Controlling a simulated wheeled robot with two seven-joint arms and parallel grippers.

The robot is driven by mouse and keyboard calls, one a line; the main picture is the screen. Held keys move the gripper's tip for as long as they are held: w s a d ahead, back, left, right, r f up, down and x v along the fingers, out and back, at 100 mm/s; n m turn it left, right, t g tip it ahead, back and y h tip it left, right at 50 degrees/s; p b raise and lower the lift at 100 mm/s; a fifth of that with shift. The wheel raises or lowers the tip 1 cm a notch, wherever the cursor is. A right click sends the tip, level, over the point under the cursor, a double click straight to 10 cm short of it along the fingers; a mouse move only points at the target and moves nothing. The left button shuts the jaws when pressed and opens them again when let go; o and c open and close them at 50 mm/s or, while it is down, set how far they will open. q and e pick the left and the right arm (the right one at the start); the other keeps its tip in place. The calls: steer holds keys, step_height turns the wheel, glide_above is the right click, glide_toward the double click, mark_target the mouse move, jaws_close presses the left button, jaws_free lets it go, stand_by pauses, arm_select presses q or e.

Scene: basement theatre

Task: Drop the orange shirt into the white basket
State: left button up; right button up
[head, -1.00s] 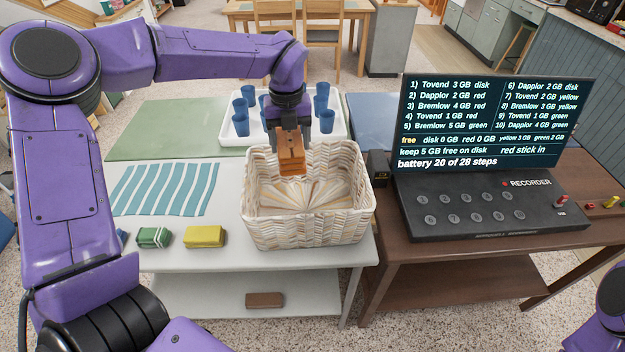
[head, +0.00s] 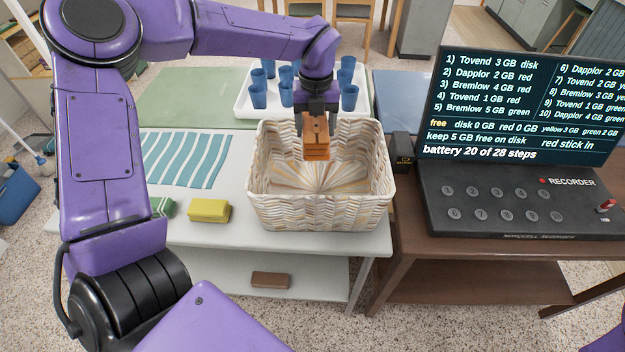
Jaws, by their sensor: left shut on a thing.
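The white basket (head: 320,214) is a woven, open-topped basket on the white table, and its inside looks empty. My left gripper (head: 315,122) is over the basket's back part, pointing down. It is shut on the folded orange shirt (head: 316,148), a small block-like bundle that hangs within the basket's opening, apart from its floor as far as I can tell. My right gripper is not in view.
A yellow folded bundle (head: 209,210) and a green one (head: 162,206) lie left of the basket. A striped cloth (head: 183,160) lies behind them. A white tray (head: 243,104) of blue cups stands behind the basket. The recorder (head: 520,205) stands right on a brown table.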

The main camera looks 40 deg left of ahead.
arm_select(q)
steer(key=o, duration=1.1)
steer(key=shift+s+r, duration=0.15)
steer(key=shift+s, duration=0.05)
steer(key=shift+o, duration=0.3)
steer(key=shift+s+r, duration=0.3)
steer(key=shift+s, duration=0.25)
steer(key=shift+w, duration=0.3)
steer(key=r, duration=0.3)
steer(key=r+b, duration=0.1)
steer(key=r, duration=0.5)
steer(key=shift+s+r+b, duration=0.3)
steer(key=shift+r+b, duration=0.05)
steer(key=shift+w+r, duration=0.1)
steer(key=shift+r, duration=0.3)
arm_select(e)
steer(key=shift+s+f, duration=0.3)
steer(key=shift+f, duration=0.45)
arm_select(q)
steer(key=shift+a, duration=0.1)
